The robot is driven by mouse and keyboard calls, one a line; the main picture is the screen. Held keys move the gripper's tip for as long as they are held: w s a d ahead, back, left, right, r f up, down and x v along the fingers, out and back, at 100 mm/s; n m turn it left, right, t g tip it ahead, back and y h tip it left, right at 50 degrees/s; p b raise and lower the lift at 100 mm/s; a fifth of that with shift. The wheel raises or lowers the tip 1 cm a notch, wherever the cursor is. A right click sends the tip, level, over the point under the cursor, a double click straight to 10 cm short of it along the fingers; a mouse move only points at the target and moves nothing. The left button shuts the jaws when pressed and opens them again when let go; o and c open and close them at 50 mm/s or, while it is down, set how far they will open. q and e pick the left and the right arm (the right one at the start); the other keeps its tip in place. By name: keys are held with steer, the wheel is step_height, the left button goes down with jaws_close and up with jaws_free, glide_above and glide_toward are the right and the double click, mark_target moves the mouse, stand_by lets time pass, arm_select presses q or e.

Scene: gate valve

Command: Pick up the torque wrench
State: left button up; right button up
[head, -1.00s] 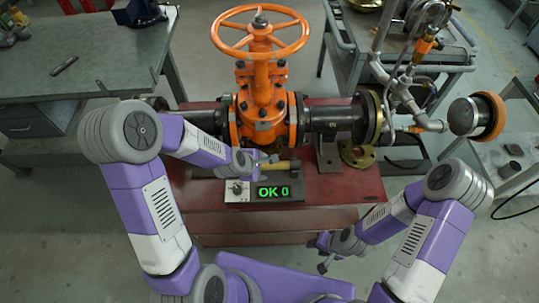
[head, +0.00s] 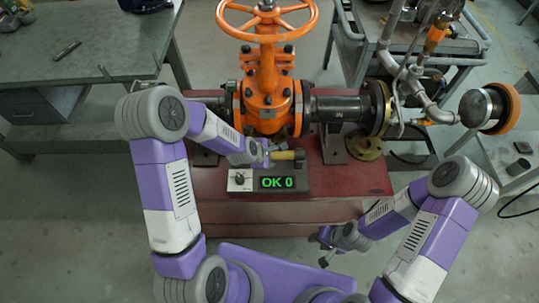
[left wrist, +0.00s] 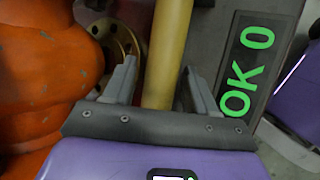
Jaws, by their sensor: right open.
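The torque wrench (head: 284,155) lies on the red bench behind the display box, its yellow handle toward the right. My left gripper (head: 268,154) is at the wrench, covering its left part in the head view. In the left wrist view, the yellow shaft (left wrist: 166,50) runs between the two spread fingers of my left gripper (left wrist: 160,85), with gaps showing on both sides. My right gripper (head: 322,250) is open and empty, low in front of the bench's front edge.
The display box (head: 280,183) reads "OK 0" just in front of the wrench. The orange gate valve (head: 268,95) and its dark pipe (head: 340,108) stand close behind. A brass flange (head: 365,148) lies to the right. The red bench top (head: 350,180) is clear at front right.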

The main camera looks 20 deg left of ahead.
arm_select(q)
jaws_close()
steer(key=shift+w+r, duration=0.1)
steer(key=shift+r, duration=0.05)
